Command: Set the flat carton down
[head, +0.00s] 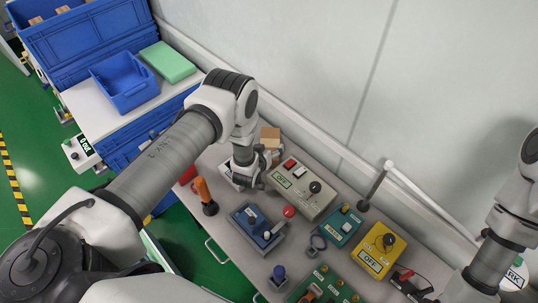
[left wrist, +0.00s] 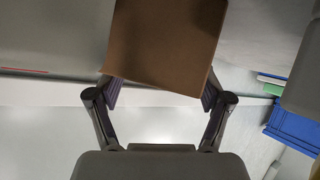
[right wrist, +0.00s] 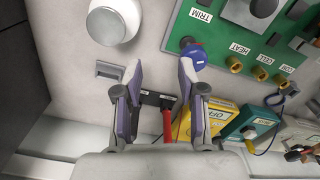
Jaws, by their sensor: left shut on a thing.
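The flat carton (left wrist: 165,45) is plain brown. In the left wrist view it sits between the two fingers of my left gripper (left wrist: 160,92), which is shut on it. In the head view a small tan part of the carton (head: 269,133) shows beside my left gripper (head: 262,158), near the wall at the back of the bench. The wrist and fingers hide much of it there, and I cannot tell whether it touches the bench. My right gripper (right wrist: 160,75) is open and empty, above the bench near a red-handled tool (right wrist: 167,120).
The grey bench (head: 225,225) holds several testers, including a grey box (head: 300,205), a blue one (head: 252,235), a yellow one (head: 373,262) and a green panel (head: 320,290). An orange-handled item (head: 203,190) stands left. A blue bin (head: 125,90) lies on the side table.

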